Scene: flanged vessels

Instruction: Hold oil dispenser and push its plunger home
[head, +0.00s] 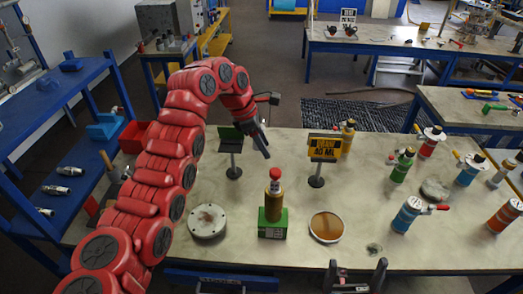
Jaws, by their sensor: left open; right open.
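A gold-brown oil dispenser (273,207) stands upright on a green block (272,227) in the middle of the near table. Its red plunger knob (275,174) sits on top; I cannot tell how far the plunger stands out. My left gripper (263,150) hangs open and empty above and behind the dispenser, slightly to its left, with its fingers pointing down. It is apart from the knob. My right gripper (356,277) is open and empty at the bottom edge, in front of the table and right of the dispenser. Its arm is out of view.
A yellow-black sign (325,147) stands behind right, a dark stand (231,150) behind left. A grey flange disc (207,221) and a brown-topped disc (326,227) flank the block. Several coloured dispensers, including a green one (402,166), stand at the right.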

